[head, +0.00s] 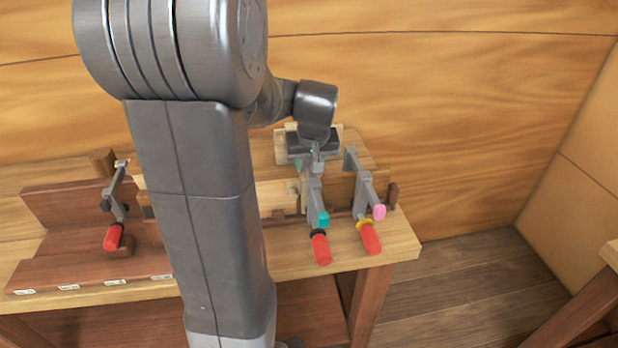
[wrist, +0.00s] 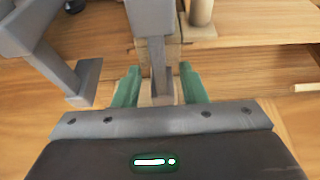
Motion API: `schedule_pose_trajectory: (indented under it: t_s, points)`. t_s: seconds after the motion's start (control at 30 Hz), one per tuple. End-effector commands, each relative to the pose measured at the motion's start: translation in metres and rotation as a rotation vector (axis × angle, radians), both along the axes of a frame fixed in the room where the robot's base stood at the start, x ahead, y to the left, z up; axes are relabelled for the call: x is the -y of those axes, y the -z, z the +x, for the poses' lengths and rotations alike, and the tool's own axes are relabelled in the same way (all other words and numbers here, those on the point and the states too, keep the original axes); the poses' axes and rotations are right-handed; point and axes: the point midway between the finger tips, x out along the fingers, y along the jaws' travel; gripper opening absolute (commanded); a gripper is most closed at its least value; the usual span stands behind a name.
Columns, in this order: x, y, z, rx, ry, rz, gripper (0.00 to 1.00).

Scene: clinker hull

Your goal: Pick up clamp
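Three grey bar clamps with red handles show in the head view. The clamp with a teal tip (head: 313,205) stands below my gripper (head: 315,155). A clamp with a pink tip and yellow collar (head: 364,195) is just right of it. A third clamp (head: 117,205) is at the left on dark wood. In the wrist view, my gripper's green fingers (wrist: 162,90) are apart, on either side of a grey clamp bar (wrist: 152,35), with small gaps seeming to show. Another grey clamp (wrist: 45,55) is at the left there. Whether the fingers touch the bar is unclear.
The clamps are on a wooden bench (head: 400,240) with dark boards (head: 65,225) and small light tags at its left. A curved plank wall (head: 450,110) rises behind. Wooden floor (head: 460,290) is open at the right. My arm hides the bench's middle.

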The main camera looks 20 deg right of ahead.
Motion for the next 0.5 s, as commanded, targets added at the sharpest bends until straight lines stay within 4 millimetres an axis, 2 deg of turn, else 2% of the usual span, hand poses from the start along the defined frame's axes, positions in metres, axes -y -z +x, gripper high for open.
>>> schedule_pose_trajectory:
  t_s: [0.03,0.23,0.5]
  points:
    - [0.0,-0.0001,0.0,0.0,0.0,0.0,0.38]
    - [-0.0001,-0.0003,-0.0001,0.0,0.0,0.0,0.0]
    - [0.0,-0.0004,-0.0001,0.0,0.0,0.0,0.0]
